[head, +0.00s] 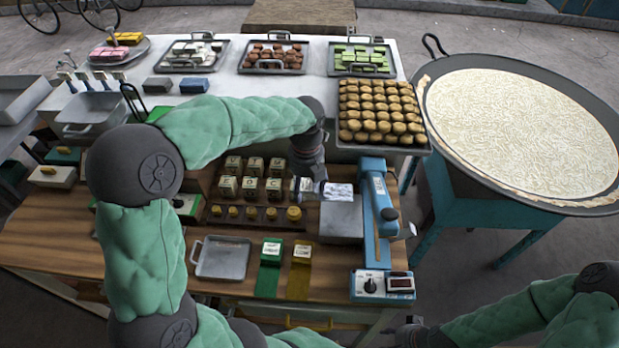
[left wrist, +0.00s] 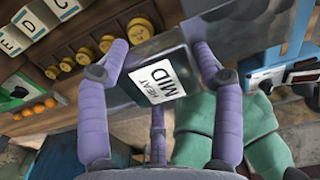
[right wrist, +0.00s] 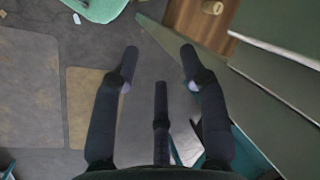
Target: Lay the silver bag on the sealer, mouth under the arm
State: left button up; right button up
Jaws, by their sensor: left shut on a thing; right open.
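The silver bag (head: 340,190) shows to the right of my left gripper (head: 312,188), over the back of the sealer's grey plate (head: 341,222). My right gripper (right wrist: 158,65) is open and empty, low above the floor.
Lettered blocks (head: 251,187) and brass weights (head: 254,213) stand left of the sealer. A small grey tray (head: 222,258) and labelled cards on green and yellow strips lie in front. A tray of cakes (head: 382,112) is behind, and a large round pan (head: 520,130) is at right.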

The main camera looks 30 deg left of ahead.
aim_at(341, 214)
pick_arm(q)
jog(key=shift+f, duration=0.1)
notch_tip(341, 214, down, 8)
jog(key=b, duration=0.7)
jog(key=shift+w+d, duration=0.2)
jog(key=shift+d, duration=0.1)
jog(key=shift+w+d+f+b, duration=0.1)
jog(key=shift+w+d+b, duration=0.25)
jog(key=shift+d, duration=0.45)
jog(key=shift+w+d+f+b, duration=0.1)
jog(key=shift+w+d+b, duration=0.2)
jog(key=shift+d, duration=0.45)
jog(key=shift+w+d+b, duration=0.25)
jog(key=shift+w+d, duration=0.15)
jog(key=shift+d, duration=0.4)
jog(key=shift+w+d+p, duration=0.3)
jog(key=shift+d+p, duration=0.05)
jog(key=shift+d, duration=0.2)
jog(key=shift+w+d+f+p, duration=0.1)
jog(key=shift+w+d+p, duration=0.2)
jog(key=shift+d, duration=0.3)
jog(key=shift+w+d+f+p, duration=0.1)
jog(key=shift+w+d+p, duration=0.15)
jog(key=shift+d, duration=0.35)
jog(key=shift+w, duration=0.1)
jog(key=shift+f, duration=0.45)
